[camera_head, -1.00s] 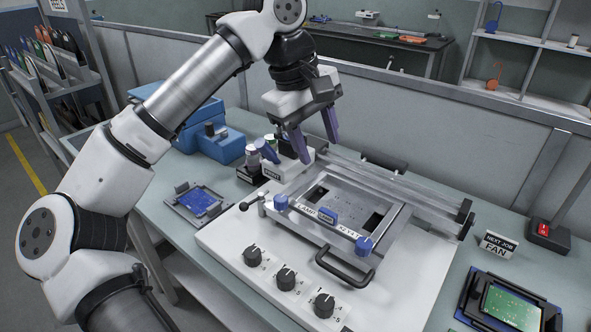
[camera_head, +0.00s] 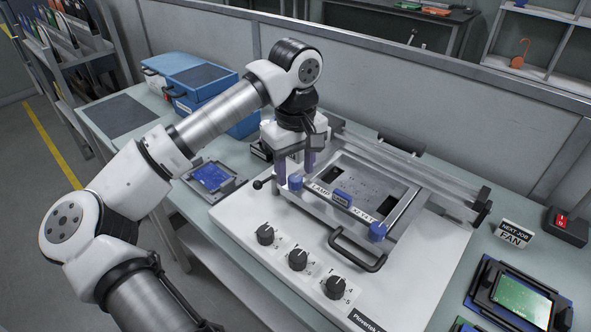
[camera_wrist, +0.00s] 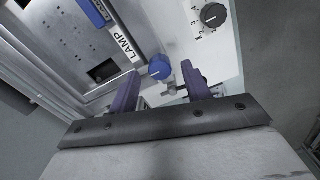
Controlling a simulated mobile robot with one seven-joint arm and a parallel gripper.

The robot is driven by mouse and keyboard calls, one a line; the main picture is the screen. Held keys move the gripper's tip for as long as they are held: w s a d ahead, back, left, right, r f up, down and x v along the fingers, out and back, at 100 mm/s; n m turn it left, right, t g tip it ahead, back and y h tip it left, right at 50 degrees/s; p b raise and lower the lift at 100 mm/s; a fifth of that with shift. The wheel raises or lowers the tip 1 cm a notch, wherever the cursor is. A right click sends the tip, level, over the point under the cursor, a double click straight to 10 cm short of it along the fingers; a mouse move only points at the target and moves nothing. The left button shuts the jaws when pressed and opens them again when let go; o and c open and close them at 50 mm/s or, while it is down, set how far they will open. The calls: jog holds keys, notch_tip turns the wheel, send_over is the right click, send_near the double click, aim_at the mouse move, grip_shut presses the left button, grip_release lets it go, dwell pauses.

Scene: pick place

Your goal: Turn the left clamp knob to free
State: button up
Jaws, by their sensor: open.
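The left clamp knob (camera_head: 295,182) is blue and sits at the left front corner of the metal clamp frame, beside the LAMP label (camera_head: 320,189). My gripper (camera_head: 294,172) points down at this knob, open and empty, one finger on each side in the picture. In the wrist view the knob (camera_wrist: 160,67) shows between the two purple fingertips (camera_wrist: 160,80), with gaps on both sides; I cannot tell the height between them. The right clamp knob (camera_head: 377,231), also blue, sits at the frame's right front corner.
A black handle (camera_head: 357,250) juts from the frame's front. Three black dials (camera_head: 298,260) stand on the white base. A blue board in a tray (camera_head: 210,177) lies to the left. A NEXT JOB FAN sign (camera_head: 515,234) and a green board (camera_head: 522,298) are at right.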

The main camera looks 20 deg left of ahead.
jog(key=shift+f, duration=0.95)
jog(key=c, duration=1)
